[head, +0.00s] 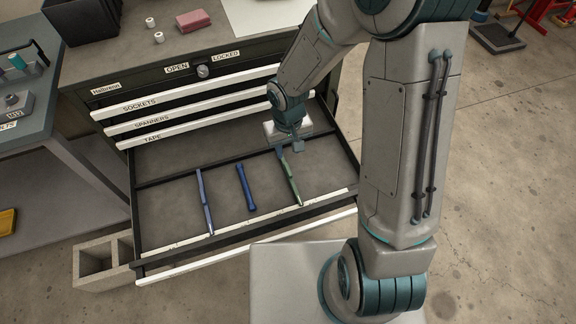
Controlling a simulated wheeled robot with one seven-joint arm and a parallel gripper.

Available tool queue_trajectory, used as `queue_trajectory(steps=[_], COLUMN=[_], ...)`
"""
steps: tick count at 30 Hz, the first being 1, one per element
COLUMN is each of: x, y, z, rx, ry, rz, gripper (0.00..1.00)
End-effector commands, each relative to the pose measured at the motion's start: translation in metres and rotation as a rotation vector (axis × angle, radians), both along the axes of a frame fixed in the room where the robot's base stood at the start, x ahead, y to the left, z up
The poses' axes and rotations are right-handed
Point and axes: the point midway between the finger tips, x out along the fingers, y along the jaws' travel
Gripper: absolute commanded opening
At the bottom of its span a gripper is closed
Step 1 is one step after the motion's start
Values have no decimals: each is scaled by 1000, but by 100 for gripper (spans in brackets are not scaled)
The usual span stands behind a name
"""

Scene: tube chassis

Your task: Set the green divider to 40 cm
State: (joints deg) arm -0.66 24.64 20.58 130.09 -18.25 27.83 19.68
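The green divider (291,180) stands in the open drawer, right of the middle, running from the dark rear rail (190,176) to the white scale strip (240,229) along the drawer's front. The marks on the strip are too small to read. My gripper (291,149) is at the far end of the green divider, above the drawer floor. Its fingers are small and partly hidden by the wrist, so I cannot tell whether they are open or touch the divider. A blue divider (205,203) stands at the left.
A dark blue bar-shaped object (245,187) lies between the dividers. The black drawer walls (134,205) bound the space. Closed drawers labelled SOCKETS, SPANNERS and TAPE (200,128) rise behind. The cabinet lock (203,71) sits between OPEN and LOCKED. A concrete block (97,262) stands at the left.

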Motion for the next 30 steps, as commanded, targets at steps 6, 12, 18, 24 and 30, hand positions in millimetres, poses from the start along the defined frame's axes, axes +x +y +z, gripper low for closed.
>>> queue_trajectory(steps=[6, 12, 18, 24, 30], x=[-2, -1, 0, 0, 0], y=[0, 0, 0, 0, 0], z=[-51, -80, -92, -92, -92], rx=[-2, -1, -1, -1, 0], ry=[6, 3, 1, 1, 1], rz=[1, 1, 0, -1, -1], gripper=[32, 32, 32, 32, 0])
